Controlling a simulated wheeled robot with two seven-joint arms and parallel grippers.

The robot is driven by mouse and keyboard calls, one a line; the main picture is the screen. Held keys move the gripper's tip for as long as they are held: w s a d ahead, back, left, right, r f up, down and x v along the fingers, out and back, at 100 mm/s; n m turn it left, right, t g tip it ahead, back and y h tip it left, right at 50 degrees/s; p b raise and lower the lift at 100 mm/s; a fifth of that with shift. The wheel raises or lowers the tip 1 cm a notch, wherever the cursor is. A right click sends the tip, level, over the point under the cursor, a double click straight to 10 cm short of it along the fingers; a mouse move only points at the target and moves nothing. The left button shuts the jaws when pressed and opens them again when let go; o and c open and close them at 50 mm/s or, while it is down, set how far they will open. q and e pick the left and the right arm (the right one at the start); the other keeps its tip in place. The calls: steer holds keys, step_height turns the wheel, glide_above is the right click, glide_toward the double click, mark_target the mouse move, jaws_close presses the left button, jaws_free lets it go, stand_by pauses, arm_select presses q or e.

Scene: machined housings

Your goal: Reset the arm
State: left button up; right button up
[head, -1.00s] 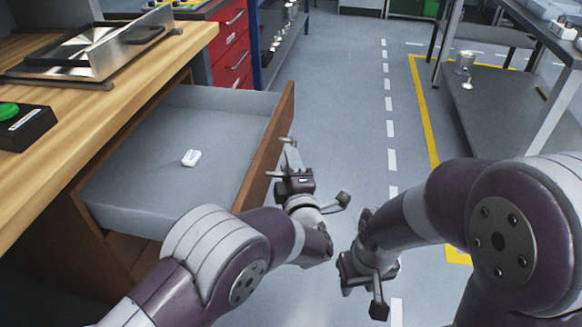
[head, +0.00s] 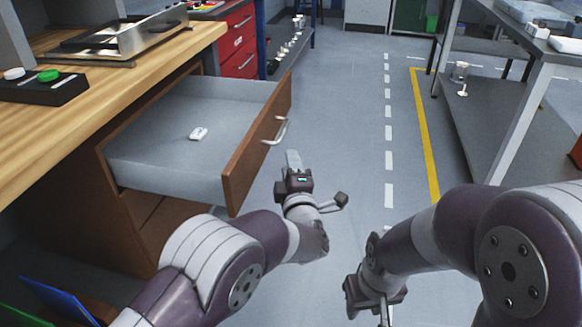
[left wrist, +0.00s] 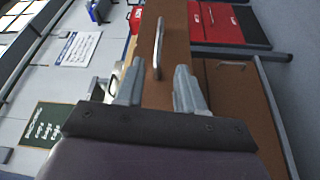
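My left gripper (head: 293,160) stands in front of the open drawer, apart from its metal handle (head: 275,131). In the left wrist view its two grey fingers are spread, with nothing held between them; the gripper (left wrist: 158,90) faces the drawer handle (left wrist: 157,48), which shows beyond the fingertips. My right gripper (head: 380,305) hangs low over the floor near the bottom edge of the head view. Its fingers point down and are partly cut off, so its opening cannot be told.
The grey drawer (head: 160,160) with a brown front (head: 255,145) sticks out from the wooden workbench (head: 120,95). A small white object (head: 198,134) lies inside. A grey shelved table (head: 500,130) stands at right. The floor (head: 345,110) between is clear.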

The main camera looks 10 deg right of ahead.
arm_select(q)
steer(key=s+d+f+m+g+h, duration=0.2)
steer(key=f+m+g, duration=0.1)
steer(key=f+m, duration=0.2)
steer(key=s+d+f+m+g+h, duration=0.2)
steer(key=s+f+m+g+h, duration=0.1)
steer(key=f+m, duration=0.2)
steer(key=s+a+f+m+g+p, duration=0.1)
steer(key=s+a+f+m+g, duration=0.2)
steer(key=s+a+m+g, duration=0.15)
steer(key=s+a+r+m+g+y+p, duration=0.2)
steer(key=s+a+g, duration=0.2)
steer(key=s+a, duration=0.65)
steer(key=s+a+r+m+g+y+p, duration=0.2)
steer(key=s+a+r+g, duration=0.15)
steer(key=s+a, duration=0.7)
steer(key=a+r+n+p, duration=0.1)
steer(key=a+r+p, duration=0.1)
steer(key=r+p, duration=1.7)
steer(key=w+a+r+n+p, duration=0.1)
steer(key=a+r+p, duration=0.1)
steer(key=r+p, duration=1.7)
steer(key=shift+w+a+r+t, duration=0.2)
steer(key=shift+a+r+t, duration=0.15)
steer(key=shift+r, duration=0.5)
